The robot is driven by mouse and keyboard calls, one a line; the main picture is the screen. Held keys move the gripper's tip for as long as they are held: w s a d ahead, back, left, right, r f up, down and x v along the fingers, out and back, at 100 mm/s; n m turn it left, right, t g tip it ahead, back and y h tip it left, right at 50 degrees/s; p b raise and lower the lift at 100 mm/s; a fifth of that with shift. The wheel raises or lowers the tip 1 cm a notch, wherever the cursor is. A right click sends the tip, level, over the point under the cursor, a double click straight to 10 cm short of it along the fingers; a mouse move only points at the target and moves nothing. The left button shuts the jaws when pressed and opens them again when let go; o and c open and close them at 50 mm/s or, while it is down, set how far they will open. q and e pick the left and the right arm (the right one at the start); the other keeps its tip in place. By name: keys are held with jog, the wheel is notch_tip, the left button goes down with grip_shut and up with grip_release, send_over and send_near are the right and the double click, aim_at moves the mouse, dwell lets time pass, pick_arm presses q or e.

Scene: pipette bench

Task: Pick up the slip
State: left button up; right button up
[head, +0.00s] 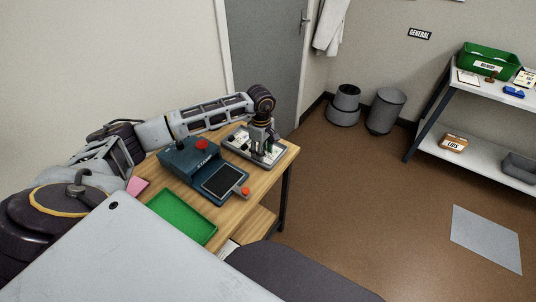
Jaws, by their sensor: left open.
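My left gripper (264,155) points down, open, over a pale tray (236,149) at the far right corner of the wooden bench. The tray holds small light and dark items, too small to tell apart. The gripper hides part of it, and I cannot tell whether the fingers touch anything. A small pink piece (138,185) lies at the bench's left side, partly hidden by my arm. I cannot tell for certain which item is the slip. My right gripper is not in view.
A blue-grey device (181,166) with a red knob and dark screen stands mid-bench, left of the tray. A green tray (182,216) lies in front. A dark seat (290,274) is at the bench's near side. Bins (386,110) and a shelf (436,99) stand beyond open floor.

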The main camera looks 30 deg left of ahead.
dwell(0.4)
pick_arm(q)
jog(key=c, duration=0.9)
jog(key=shift+o, duration=0.2)
notch_tip(320, 180, up, 10)
dwell(0.6)
